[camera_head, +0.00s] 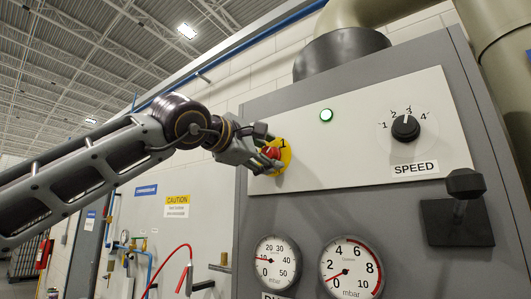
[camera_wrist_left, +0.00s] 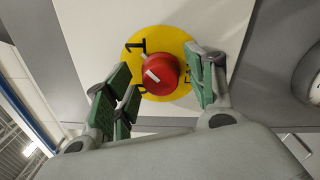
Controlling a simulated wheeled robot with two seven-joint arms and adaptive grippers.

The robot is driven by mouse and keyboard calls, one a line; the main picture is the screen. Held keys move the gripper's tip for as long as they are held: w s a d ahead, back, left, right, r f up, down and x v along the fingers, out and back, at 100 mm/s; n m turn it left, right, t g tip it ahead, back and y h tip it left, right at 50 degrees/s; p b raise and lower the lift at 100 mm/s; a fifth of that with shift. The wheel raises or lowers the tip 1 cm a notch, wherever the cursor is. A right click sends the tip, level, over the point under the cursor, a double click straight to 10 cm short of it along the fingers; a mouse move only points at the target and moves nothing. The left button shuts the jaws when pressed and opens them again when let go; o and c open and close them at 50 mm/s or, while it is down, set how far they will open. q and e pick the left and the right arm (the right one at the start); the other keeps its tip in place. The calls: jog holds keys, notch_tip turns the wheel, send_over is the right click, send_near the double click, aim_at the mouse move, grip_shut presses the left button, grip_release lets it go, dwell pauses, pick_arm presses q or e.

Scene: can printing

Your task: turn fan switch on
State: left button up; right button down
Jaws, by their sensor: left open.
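The fan switch is a red rotary knob (camera_wrist_left: 160,73) on a yellow disc (camera_wrist_left: 157,38), mounted on the pale control panel (camera_head: 375,115). In the wrist view a white line on the knob points up and to the left, towards the "1" mark. My left gripper (camera_wrist_left: 165,85) is open, with green-padded fingers on either side of the knob. I cannot tell whether the fingers touch it. In the head view the gripper (camera_head: 268,155) partly covers the knob and disc. My right gripper is in neither view.
A green lamp (camera_head: 326,115) is lit on the panel. A black speed dial (camera_head: 405,127) sits right of it, with a black lever (camera_head: 461,205) below. Two round gauges (camera_head: 278,262) and (camera_head: 350,268) are on the grey cabinet front. A red hose (camera_head: 181,262) hangs at the left wall.

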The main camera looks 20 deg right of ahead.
pick_arm(q)
jog(key=v, duration=1.2)
dwell(0.9)
